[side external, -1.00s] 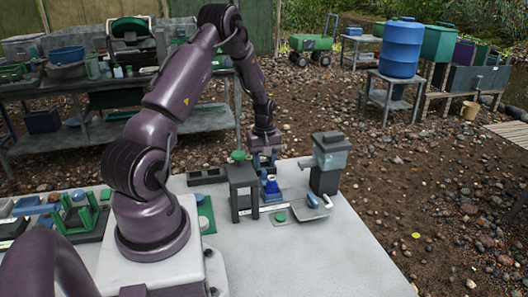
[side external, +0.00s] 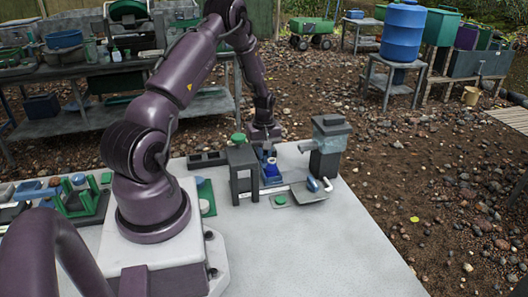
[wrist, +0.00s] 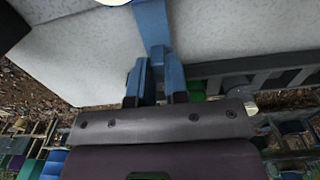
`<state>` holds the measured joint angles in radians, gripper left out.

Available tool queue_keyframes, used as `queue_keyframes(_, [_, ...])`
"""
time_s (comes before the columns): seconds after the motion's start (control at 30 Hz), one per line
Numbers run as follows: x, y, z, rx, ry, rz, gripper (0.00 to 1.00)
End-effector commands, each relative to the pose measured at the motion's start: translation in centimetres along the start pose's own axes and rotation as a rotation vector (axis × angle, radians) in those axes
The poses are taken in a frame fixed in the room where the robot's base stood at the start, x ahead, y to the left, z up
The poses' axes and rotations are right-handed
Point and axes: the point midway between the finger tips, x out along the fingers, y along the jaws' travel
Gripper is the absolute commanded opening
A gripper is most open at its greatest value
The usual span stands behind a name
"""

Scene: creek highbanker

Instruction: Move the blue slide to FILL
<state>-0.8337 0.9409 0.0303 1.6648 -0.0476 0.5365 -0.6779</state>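A blue slide, seen as a blue bar (wrist: 152,22) in the wrist view, runs from the top edge down to between my fingertips. In the side view a small blue part (side external: 271,171) with a pale round piece stands under my gripper (side external: 268,150). My gripper (wrist: 157,68) has its two blue fingers on either side of the bar's near end. They are apart from each other; whether they press on the bar cannot be told. No FILL mark is readable, and the fingertips are small in the side view.
A dark grey stand (side external: 243,172) with a green knob is close left of my gripper. A dark post with a grey head (side external: 330,136) and a shallow grey tray (side external: 312,192) are close right. The pale table (side external: 285,245) is clear at the front.

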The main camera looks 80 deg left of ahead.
Motion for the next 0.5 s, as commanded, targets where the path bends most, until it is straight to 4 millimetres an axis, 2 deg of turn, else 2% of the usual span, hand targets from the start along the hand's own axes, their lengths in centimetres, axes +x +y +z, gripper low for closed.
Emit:
queue_keyframes(0.27, [0.0,0.1,0.0,0.0,0.0,0.0,0.0])
queue_keyframes(0.5, [0.0,1.4,0.0,0.002,0.001,0.002,0.01])
